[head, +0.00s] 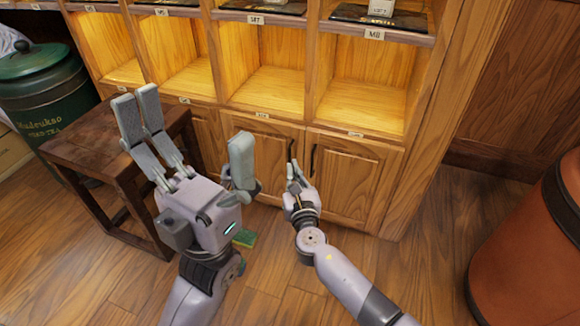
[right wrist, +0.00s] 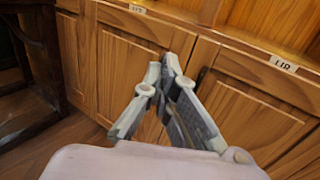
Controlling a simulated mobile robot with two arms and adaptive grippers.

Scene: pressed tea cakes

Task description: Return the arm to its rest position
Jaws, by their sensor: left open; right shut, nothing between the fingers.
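My left gripper (head: 190,122) is large and near in the head view, with its grey fingers spread wide and nothing between them. It is raised in front of the shelf, beside the dark stool. My right gripper (head: 293,170) is further right, in front of the lower cabinet doors (head: 350,180), close to their dark handles. Its fingers are shut and empty. In the right wrist view the right gripper (right wrist: 168,65) shows with its fingertips together in front of the wooden doors; whether they touch the doors I cannot tell.
A wooden shelf (head: 270,90) with lit, empty lower compartments stands ahead. Dark packages (head: 378,16) lie on the row above. A dark wooden stool (head: 92,150) and green canister (head: 45,92) are left. A brown barrel (head: 530,245) is right. A green-yellow item (head: 243,238) lies on the floor.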

